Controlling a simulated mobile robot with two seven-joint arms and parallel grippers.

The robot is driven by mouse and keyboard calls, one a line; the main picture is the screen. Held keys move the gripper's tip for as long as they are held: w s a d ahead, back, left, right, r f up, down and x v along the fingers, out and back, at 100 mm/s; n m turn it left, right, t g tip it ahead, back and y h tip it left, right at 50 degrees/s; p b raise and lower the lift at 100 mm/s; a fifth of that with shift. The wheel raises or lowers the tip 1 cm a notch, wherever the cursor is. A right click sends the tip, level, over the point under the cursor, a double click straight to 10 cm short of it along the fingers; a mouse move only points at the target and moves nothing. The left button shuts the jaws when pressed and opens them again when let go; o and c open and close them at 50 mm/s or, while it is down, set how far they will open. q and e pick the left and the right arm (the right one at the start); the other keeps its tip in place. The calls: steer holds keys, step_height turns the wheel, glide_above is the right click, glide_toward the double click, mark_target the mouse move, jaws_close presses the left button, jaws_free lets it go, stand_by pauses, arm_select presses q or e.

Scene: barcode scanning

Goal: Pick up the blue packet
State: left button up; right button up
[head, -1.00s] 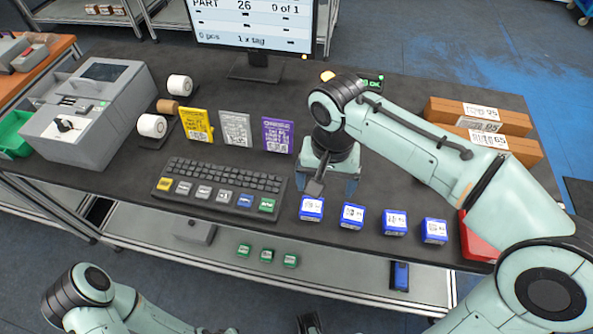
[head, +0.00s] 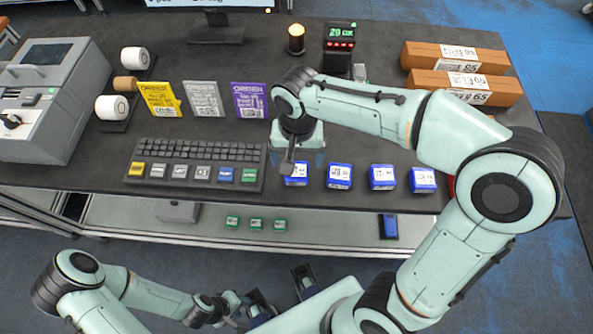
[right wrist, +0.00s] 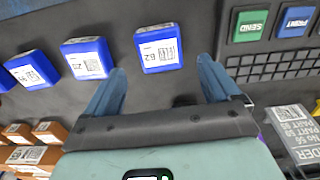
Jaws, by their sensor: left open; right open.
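Several blue packets with white labels stand in a row near the table's front edge in the head view. The leftmost packet (head: 296,180) is partly covered by my right gripper (head: 298,160), which hangs just behind it, open and empty. The others stand to its right: a second (head: 339,177), a third (head: 382,177) and the rightmost (head: 422,180). In the right wrist view one packet (right wrist: 158,47) lies ahead of the gap between the open fingers of my right gripper (right wrist: 162,85), apart from them. My left gripper (head: 283,290) is open and empty low in the head view.
A keyboard (head: 205,150) with coloured keys lies left of the packets. Yellow, grey and purple cards (head: 249,100) stand behind it. Brown boxes (head: 465,88) lie at the back right. Small green packets (head: 255,224) and a dark blue item (head: 388,227) are on the lower shelf.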

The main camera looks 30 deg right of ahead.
mark_target(297, 168)
step_height(297, 168, down, 4)
steer(key=shift+s+a+r, duration=0.1)
steer(key=shift+a+r, duration=0.05)
steer(key=shift+r, duration=0.05)
steer(key=c, duration=1.2)
steer(key=shift+c, duration=0.2)
steer(key=shift+r, duration=0.15)
